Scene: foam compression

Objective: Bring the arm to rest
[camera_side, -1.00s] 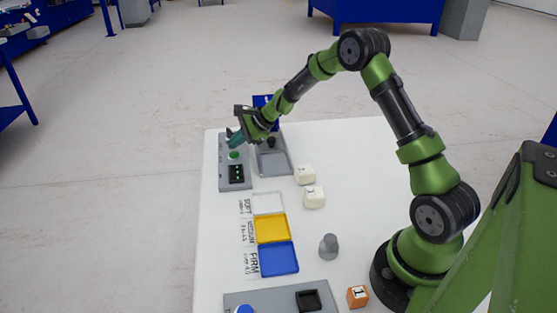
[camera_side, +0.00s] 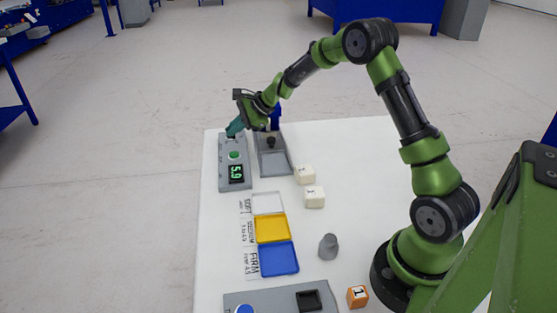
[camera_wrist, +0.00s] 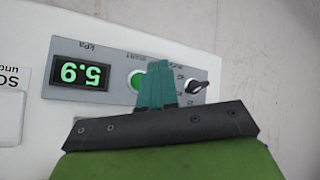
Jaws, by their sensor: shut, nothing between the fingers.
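My gripper (camera_side: 233,130) is shut and empty, above the far end of a grey control panel (camera_side: 226,179). In the wrist view the teal fingertips (camera_wrist: 160,84) are together, in front of the panel between the green button (camera_wrist: 136,80) and a black knob (camera_wrist: 197,87). I cannot tell from these views whether the fingers touch the panel.
A grey press tray (camera_side: 275,163) stands right of the panel.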

